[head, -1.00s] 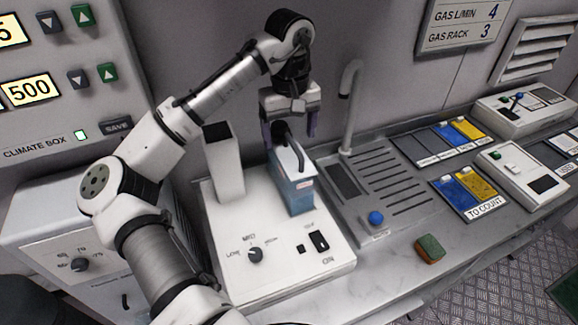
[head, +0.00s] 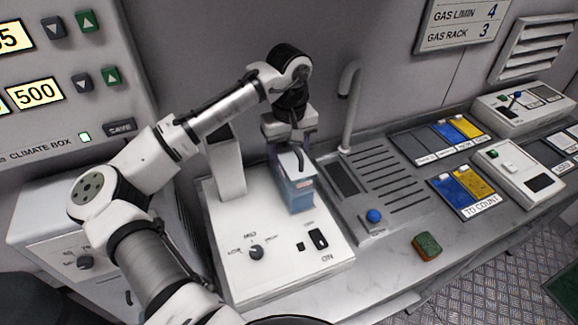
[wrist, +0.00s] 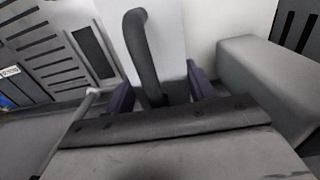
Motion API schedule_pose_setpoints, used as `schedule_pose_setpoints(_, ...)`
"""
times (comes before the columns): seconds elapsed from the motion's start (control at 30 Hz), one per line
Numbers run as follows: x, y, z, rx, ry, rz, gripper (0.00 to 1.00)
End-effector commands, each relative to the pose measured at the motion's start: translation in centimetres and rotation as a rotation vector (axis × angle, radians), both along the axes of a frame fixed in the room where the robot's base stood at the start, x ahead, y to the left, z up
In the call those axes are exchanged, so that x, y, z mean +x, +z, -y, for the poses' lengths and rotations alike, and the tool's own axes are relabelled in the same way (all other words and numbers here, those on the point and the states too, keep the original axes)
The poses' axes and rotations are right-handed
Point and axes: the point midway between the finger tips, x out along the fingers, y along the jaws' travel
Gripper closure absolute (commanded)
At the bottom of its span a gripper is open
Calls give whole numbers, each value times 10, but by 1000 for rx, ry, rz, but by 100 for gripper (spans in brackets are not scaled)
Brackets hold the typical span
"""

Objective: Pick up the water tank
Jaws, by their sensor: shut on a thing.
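The water tank (head: 298,194) is a blue, see-through box with a white lid and a dark curved handle. It stands upright on the white machine base (head: 230,205), right of a white post. My gripper (head: 292,152) is above the tank, pointing down, and is shut on its handle. In the wrist view the dark handle (wrist: 143,55) rises between the purple fingers, over the white lid (wrist: 166,30). The fingertips' contact with the handle is partly hidden.
A sink drainer with a grey tap (head: 350,105) and blue knob (head: 374,216) is just right of the tank. A green-and-brown sponge (head: 427,246) lies on the counter. Card trays (head: 466,192) and a white panel (head: 517,172) are farther right. The wall is close behind.

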Motion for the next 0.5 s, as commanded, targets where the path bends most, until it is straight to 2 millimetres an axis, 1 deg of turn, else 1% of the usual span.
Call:
schedule_pose_setpoints(0.03, 0, 0, 0, 0, 0, 0, 71)
schedule_pose_setpoints(0.2, 0, 0, 0, 0, 0, 0, 93)
schedule_pose_setpoints(0.27, 0, 0, 0, 0, 0, 0, 100)
schedule_pose_setpoints(0.5, 0, 1, 0, 0, 0, 2, 100)
